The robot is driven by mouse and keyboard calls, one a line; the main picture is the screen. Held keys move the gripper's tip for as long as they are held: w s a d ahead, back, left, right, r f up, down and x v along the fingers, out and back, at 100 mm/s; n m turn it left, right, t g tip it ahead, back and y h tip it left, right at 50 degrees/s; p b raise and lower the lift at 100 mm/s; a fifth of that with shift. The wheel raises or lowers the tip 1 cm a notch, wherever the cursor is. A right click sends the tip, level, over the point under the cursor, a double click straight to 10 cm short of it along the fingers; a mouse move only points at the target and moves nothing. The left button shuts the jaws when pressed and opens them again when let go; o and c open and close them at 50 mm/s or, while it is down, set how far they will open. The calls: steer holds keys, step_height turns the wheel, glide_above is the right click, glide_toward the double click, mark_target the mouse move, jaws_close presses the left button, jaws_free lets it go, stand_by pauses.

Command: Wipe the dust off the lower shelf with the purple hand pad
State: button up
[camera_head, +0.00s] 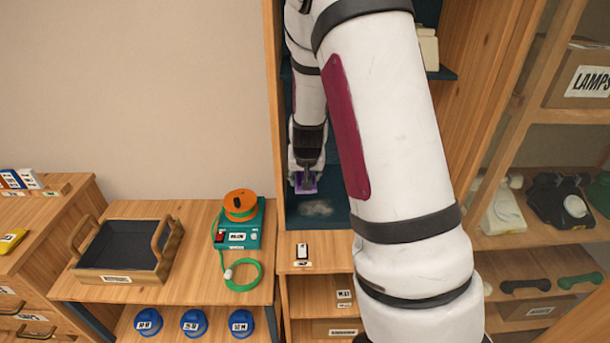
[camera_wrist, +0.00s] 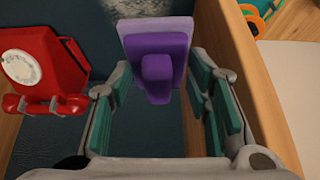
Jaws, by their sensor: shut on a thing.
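The purple hand pad (camera_head: 306,187) is in my gripper (camera_head: 305,174), inside the tall cabinet. In the wrist view the pad (camera_wrist: 155,35) shows a lighter flat face and a darker block handle, with the fingers on either side of the handle. The lower shelf (camera_head: 335,223) is dark teal. A pale grey dust patch (camera_head: 316,208) lies on it, just in front of the pad in the head view. I cannot tell whether the pad touches the shelf.
A red dial phone (camera_wrist: 45,70) stands on the shelf left of my gripper in the wrist view. A wooden cabinet wall (camera_wrist: 235,75) is close on the right there. In the head view, a wooden tray (camera_head: 125,250) and a green device (camera_head: 240,225) stand on the left bench.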

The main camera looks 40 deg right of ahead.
mark_target(297, 181)
steer(key=shift+w+f+b, duration=1)
steer(key=shift+f+b, duration=0.1)
steer(key=shift+f, duration=0.15)
steer(key=shift+w+f+b, duration=1)
steer(key=shift+f+b, duration=0.05)
steer(key=shift+f, duration=0.15)
steer(key=shift+f, duration=0.15)
steer(key=shift+a+f+b, duration=0.2)
steer(key=shift+f+b, duration=1.75)
steer(key=shift+f, duration=1)
steer(key=shift+s, duration=0.1)
steer(key=shift+s+d+r, duration=0.1)
steer(key=shift+s+d, duration=0.4)
steer(key=shift+d, duration=0.3)
steer(key=shift+s+d, duration=0.45)
steer(key=shift+d, duration=0.4)
steer(key=shift+s+d+r, duration=0.1)
steer(key=shift+s+d, duration=0.4)
steer(key=shift+d, duration=0.3)
steer(key=shift+s+d+r+p, duration=0.1)
steer(key=shift+s+d+p, duration=0.65)
steer(key=shift+d, duration=0.45)
steer(key=shift+s+d+r+p, duration=0.1)
steer(key=shift+s+d+p, duration=0.4)
steer(key=shift+s+d, duration=0.5)
steer(key=shift+w+d, duration=0.15)
steer(key=shift+w, duration=0.05)
